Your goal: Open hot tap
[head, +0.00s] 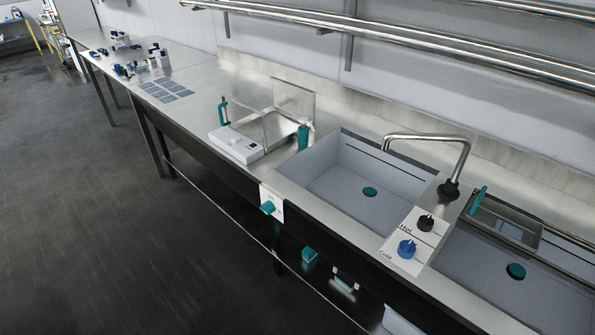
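The hot tap knob (425,223) is black and sits on a white plate marked "Hot", on the strip between the two sinks. The blue cold tap knob (406,249) is just in front of it, by the word "Cold". The metal faucet (428,138) rises behind the knobs and its spout bends over the left sink (322,185). I see no water running from it. Neither of my grippers is in view.
The right sink (470,262) holds a metal tray with a teal handle (478,200). A white device (236,145) stands left of the left sink. A teal knob (268,207) sticks out of the counter front. Metal rails (400,35) run along the wall above.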

